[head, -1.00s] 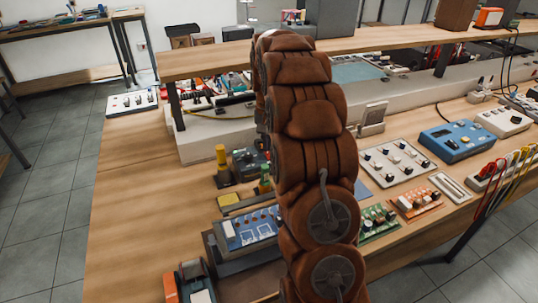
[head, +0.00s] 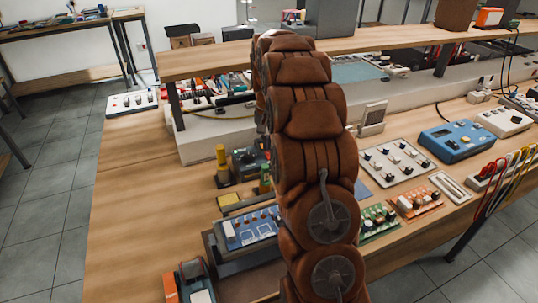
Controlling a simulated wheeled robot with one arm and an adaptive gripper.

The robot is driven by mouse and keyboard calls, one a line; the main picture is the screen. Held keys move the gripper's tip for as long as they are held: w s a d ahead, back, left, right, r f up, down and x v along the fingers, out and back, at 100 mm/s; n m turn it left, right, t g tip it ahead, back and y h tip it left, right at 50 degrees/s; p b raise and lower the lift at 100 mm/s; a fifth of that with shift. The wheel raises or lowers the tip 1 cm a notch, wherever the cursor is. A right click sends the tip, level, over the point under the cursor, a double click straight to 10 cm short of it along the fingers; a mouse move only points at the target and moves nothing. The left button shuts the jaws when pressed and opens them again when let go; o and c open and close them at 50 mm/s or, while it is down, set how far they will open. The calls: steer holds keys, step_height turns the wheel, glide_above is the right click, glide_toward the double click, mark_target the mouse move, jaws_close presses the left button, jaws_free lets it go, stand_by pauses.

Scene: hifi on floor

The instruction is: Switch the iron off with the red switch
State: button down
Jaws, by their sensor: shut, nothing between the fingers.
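A small dark box with a dial (head: 245,161), which looks like the soldering iron's station, stands on the bench just left of my arm. My arm covers its right part. I cannot make out a red switch on it, and the iron itself is not clearly visible. A narrow grey edge of my gripper (head: 262,125) shows along the left side of my arm, just above and behind the box. The fingertips are mostly hidden; the gripper is shut and holds nothing. I cannot tell whether it touches the box.
A yellow post (head: 221,160) stands left of the box. A blue panel unit (head: 245,229) lies in front. A white knob panel (head: 396,161) and a blue meter (head: 455,140) are to the right. A raised shelf (head: 215,62) crosses behind.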

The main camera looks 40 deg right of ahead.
mark_target(267, 152)
steer(key=shift+f+b, duration=0.4)
steer(key=shift+f, duration=0.75)
stand_by(0.7)
steer(key=shift+r+p, duration=0.7)
steer(key=shift+r, duration=2.85)
